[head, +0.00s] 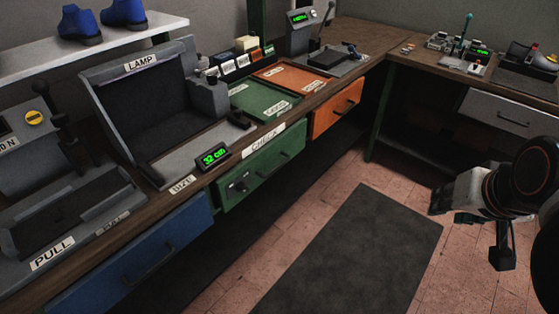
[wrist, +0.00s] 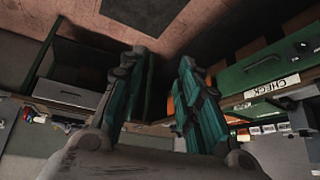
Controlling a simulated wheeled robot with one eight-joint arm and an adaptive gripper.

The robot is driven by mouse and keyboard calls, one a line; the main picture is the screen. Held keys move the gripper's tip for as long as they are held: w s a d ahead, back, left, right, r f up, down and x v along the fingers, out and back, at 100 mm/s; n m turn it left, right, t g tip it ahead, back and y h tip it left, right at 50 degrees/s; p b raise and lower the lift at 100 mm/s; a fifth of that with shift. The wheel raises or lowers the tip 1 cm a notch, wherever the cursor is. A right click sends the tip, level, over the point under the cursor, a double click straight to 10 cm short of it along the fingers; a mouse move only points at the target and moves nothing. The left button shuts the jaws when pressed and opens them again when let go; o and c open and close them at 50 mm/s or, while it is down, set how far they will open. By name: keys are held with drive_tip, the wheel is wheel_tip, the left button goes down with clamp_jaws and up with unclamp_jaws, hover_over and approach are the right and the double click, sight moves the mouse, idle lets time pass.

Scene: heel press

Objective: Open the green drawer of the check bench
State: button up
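The green drawer (head: 262,170) sits in the front of the check bench, under a CHECK label (head: 264,139). It looks shut, with its front in line with the bench front. It has a dark bar handle (head: 272,166) and a small dark knob (head: 238,187) at its left. In the wrist view the green drawer (wrist: 290,56) is at the upper right, upside down, to the right of my fingers. My gripper (wrist: 163,55) is open, its two teal fingers apart with nothing between them. In the head view it is at the right edge, well away from the drawer.
A blue drawer (head: 135,262) lies left of the green one and an orange drawer (head: 338,107) right. A second bench with a grey drawer (head: 498,113) stands at the right. A dark mat (head: 350,250) covers clear floor before the benches.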

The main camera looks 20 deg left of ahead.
drive_tip(key=w+a+r+m+g+p, duration=0.1)
drive_tip(key=w+a+r+p, duration=0.15)
drive_tip(key=w, duration=0.55)
drive_tip(key=w+a+r+m+g+p, duration=0.1)
drive_tip(key=w+a+r+p, duration=0.1)
drive_tip(key=w+a, duration=0.35)
drive_tip(key=w+a+r+m+g+p, duration=0.1)
drive_tip(key=w+a+r+p, duration=0.1)
drive_tip(key=w, duration=0.8)
drive_tip(key=g+y, duration=0.2)
drive_tip(key=g, duration=0.1)
hover_over(278, 166)
drive_tip(key=d, duration=0.3)
wheel_tip(278, 166, down, 21)
drive_tip(key=shift+m, duration=0.3)
drive_tip(key=a+f+b, duration=0.1)
drive_tip(key=f, duration=0.3)
drive_tip(key=f+b, duration=0.1)
drive_tip(key=f, duration=0.4)
drive_tip(key=a+f+b, duration=0.1)
drive_tip(key=f, duration=0.3)
drive_tip(key=shift+a+f, duration=0.3)
drive_tip(key=shift+c, duration=0.2)
clamp_jaws()
